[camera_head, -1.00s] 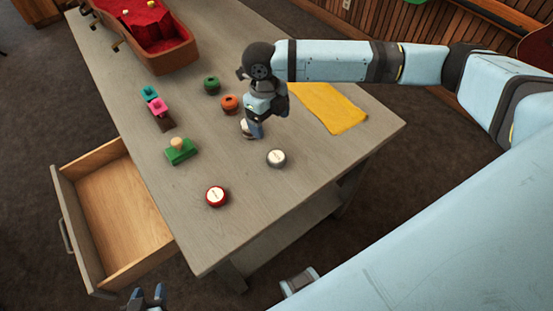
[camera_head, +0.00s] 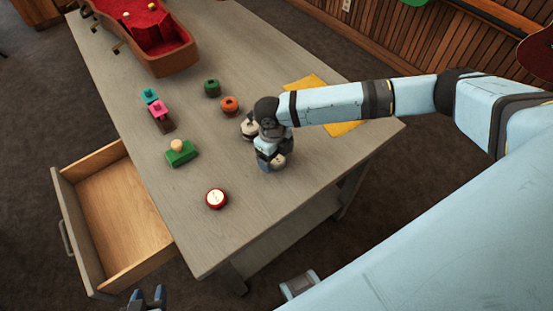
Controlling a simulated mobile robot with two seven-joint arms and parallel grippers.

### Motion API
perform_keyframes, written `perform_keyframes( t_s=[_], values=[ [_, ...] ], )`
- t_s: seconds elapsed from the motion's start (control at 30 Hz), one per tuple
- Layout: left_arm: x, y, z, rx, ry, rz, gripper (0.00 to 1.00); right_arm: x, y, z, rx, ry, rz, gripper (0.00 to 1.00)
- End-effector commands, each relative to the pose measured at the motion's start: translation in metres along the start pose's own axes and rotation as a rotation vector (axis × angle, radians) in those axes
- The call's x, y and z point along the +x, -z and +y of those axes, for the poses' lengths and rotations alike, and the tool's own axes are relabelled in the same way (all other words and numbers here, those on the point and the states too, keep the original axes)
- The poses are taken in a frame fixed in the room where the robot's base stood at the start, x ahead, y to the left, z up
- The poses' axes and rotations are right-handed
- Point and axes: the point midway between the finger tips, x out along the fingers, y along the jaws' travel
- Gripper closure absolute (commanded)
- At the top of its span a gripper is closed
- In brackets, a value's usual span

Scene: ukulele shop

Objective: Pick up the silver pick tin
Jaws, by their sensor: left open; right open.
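The silver pick tin (camera_head: 280,161), round with a pale lid, stands on the grey table (camera_head: 200,250) near its right edge. It is mostly hidden behind my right gripper (camera_head: 271,165). That gripper is open and points down right at the tin; I cannot tell whether its fingers touch it. Another pale-lidded tin (camera_head: 249,128) stands just behind and left of the gripper. A red tin with a white lid (camera_head: 216,198) stands nearer the front. My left gripper (camera_head: 147,299) is open and empty at the bottom edge, off the table.
A green block with a wooden knob (camera_head: 181,154) and small pink (camera_head: 158,107), teal (camera_head: 150,95), orange (camera_head: 229,104) and green (camera_head: 212,87) items stand on the table. A red-lined case (camera_head: 170,60) is at the back. A yellow cloth (camera_head: 310,86) lies right. An empty drawer (camera_head: 118,215) hangs open.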

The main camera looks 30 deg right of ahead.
Motion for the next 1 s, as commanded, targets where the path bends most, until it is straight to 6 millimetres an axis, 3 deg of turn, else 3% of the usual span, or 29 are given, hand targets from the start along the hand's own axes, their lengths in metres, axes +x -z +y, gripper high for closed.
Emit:
perform_keyframes(
  t_s=[0.23,0.47,0.5,0.83,1.0],
  values=[
    [0.0,-0.001,0.0,0.0,0.0,-0.002,0.53,0.005,0.0,0.0,0.0,0.0,0.0,0.14],
    [0.0,-0.001,0.0,0.0,0.001,-0.002,0.53,0.004,0.0,0.0,-0.001,0.0,0.0,0.65],
    [0.0,-0.001,0.0,0.0,0.001,-0.002,0.53,0.004,0.0,0.0,-0.001,0.0,0.0,0.68],
    [0.0,-0.001,-0.001,0.0,0.001,-0.003,0.53,0.001,0.0,0.0,-0.001,0.0,-0.001,0.68],
    [0.0,-0.001,-0.001,0.0,0.001,-0.002,0.53,-0.013,0.002,0.0,-0.002,-0.001,-0.001,0.68]
  ],
)
